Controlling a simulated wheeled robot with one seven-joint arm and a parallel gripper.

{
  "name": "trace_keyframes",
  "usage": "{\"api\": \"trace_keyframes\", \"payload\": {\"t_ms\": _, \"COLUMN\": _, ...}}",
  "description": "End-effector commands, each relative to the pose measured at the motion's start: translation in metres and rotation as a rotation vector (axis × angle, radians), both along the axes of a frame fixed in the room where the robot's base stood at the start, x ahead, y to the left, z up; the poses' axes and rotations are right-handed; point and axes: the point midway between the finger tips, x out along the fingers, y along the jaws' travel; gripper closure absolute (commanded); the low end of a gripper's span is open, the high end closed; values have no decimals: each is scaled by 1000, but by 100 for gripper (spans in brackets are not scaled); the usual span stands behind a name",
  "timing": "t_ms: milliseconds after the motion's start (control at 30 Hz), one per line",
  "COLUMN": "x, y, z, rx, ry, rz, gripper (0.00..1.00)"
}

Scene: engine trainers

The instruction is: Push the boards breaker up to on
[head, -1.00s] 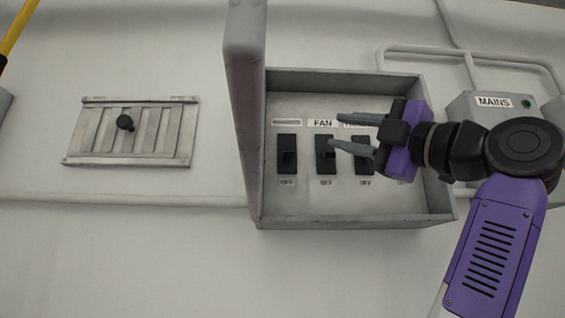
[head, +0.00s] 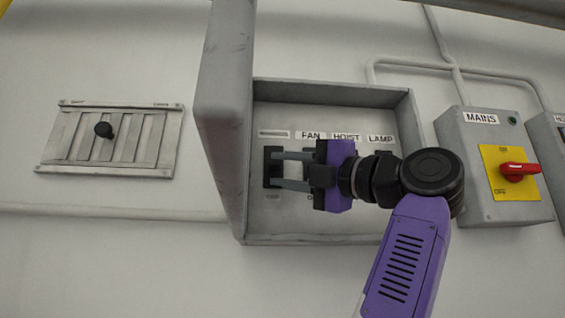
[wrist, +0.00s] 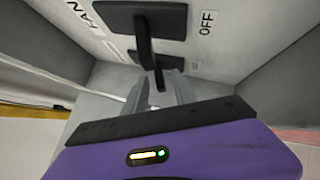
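The open breaker box (head: 330,240) holds a row of black breakers under labels; FAN, HOIST and LAMP are readable. The leftmost breaker (head: 268,168) has a label too small to read, with OFF marked below it; I cannot tell which one is the boards breaker. My gripper (head: 278,170) points left across the FAN breaker, its two fingers apart, one above the other, their tips over the leftmost breaker. In the wrist view, that breaker's lever (wrist: 160,76) shows between the fingertips; contact is unclear. The FAN breaker's lever (wrist: 143,45) stands nearer.
The box's open door (head: 225,130) sticks out on the left, close to my fingertips. A MAINS box (head: 470,180) with a red rotary handle (head: 520,169) is on the right. A slatted vent (head: 150,145) with a black knob is on the left wall.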

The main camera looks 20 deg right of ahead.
Motion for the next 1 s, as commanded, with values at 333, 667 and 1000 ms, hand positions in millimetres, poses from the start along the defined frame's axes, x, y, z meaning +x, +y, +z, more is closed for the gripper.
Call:
{"api": "trace_keyframes", "payload": {"t_ms": 333, "x": 5, "y": 3, "z": 1, "rx": -1, "ry": 0, "rz": -2, "gripper": 67}}
{"api": "trace_keyframes", "payload": {"t_ms": 667, "x": 5, "y": 3, "z": 1, "rx": 0, "ry": 1, "rz": -1, "gripper": 100}}
{"api": "trace_keyframes", "payload": {"t_ms": 1000, "x": 5, "y": 1, "z": 2, "rx": 8, "ry": 38, "rz": -5, "gripper": 100}}
